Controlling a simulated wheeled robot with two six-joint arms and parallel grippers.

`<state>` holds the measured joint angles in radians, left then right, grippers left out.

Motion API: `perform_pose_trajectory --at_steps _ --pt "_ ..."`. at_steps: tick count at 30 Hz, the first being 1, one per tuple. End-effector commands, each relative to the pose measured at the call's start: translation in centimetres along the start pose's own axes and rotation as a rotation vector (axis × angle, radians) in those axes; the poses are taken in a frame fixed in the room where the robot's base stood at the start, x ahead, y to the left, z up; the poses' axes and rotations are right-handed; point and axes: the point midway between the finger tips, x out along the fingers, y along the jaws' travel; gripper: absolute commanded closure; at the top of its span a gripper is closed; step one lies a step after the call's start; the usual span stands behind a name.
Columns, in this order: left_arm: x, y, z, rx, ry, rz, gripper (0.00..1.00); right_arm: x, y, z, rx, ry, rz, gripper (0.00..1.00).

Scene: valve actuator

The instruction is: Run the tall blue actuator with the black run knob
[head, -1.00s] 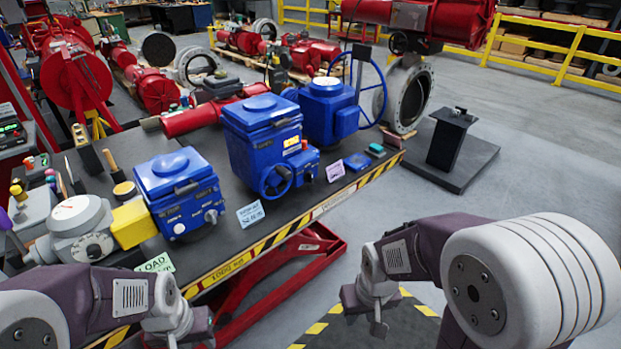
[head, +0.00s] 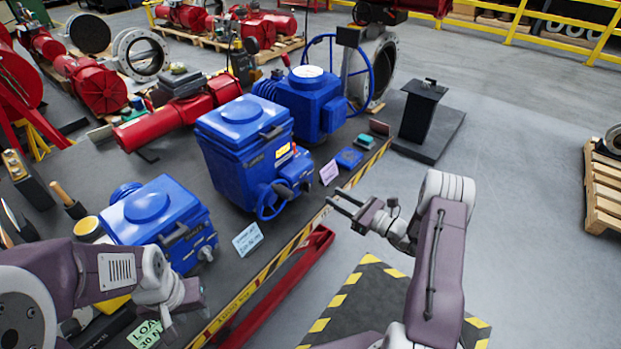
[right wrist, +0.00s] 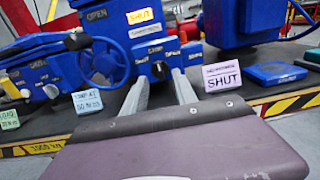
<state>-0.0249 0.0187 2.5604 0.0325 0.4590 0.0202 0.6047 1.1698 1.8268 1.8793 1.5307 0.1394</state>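The tall blue actuator (head: 243,150) stands on the dark bench in the head view, between two other blue actuators. In the right wrist view its front shows a yellow SHUT window (right wrist: 139,16) and a black knob (right wrist: 160,70) on a small blue box, with a blue handwheel (right wrist: 104,64) to the left. My right gripper (head: 334,198) is open and empty in front of the bench edge, pointing at the actuator. In the right wrist view its fingertips flank the black knob in the picture; contact cannot be told. My left gripper (head: 172,318) is at the lower left; its fingers are unclear.
A shorter blue actuator (head: 160,220) is left, and another with a large handwheel (head: 310,100) is behind right.

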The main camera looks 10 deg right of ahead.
Motion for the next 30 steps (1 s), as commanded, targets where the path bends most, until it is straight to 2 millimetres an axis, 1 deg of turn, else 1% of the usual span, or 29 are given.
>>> perform_pose_trajectory --at_steps 2,4,12,15,19,26,27,29,30 --pt "-0.1 0.0 0.0 0.000 0.000 0.000 0.64 0.4 0.1 0.0 -0.001 0.001 0.004 0.66" --pt "-0.3 0.0 0.0 0.000 0.000 0.000 0.64 1.3 0.2 0.1 -0.002 0.001 0.007 0.66" --pt "-1.3 0.0 -0.1 0.000 0.000 0.000 0.64 6.9 0.4 0.1 -0.002 0.003 0.010 0.66" --pt "-1.4 0.0 -0.2 0.000 0.000 0.000 0.64 8.3 0.3 0.1 -0.002 0.003 0.009 0.66" --pt "-1.5 0.0 -0.2 0.000 0.000 0.000 0.64 9.1 0.3 0.0 -0.001 0.004 0.007 0.66" --pt "-1.5 0.0 -0.2 0.000 0.000 0.000 0.64 9.2 0.3 -0.1 -0.001 0.004 0.007 0.66" --pt "-1.5 0.0 -0.2 0.000 0.000 0.000 0.64 9.2 0.3 -0.1 -0.001 0.004 0.007 0.78" --pt "-1.5 0.0 -0.2 0.000 0.000 0.000 0.64 9.2 0.3 -0.1 -0.001 0.004 0.007 0.94" --pt "-1.5 0.0 -0.2 0.000 0.000 0.000 0.64 9.2 0.3 -0.1 -0.001 0.004 0.007 1.00"
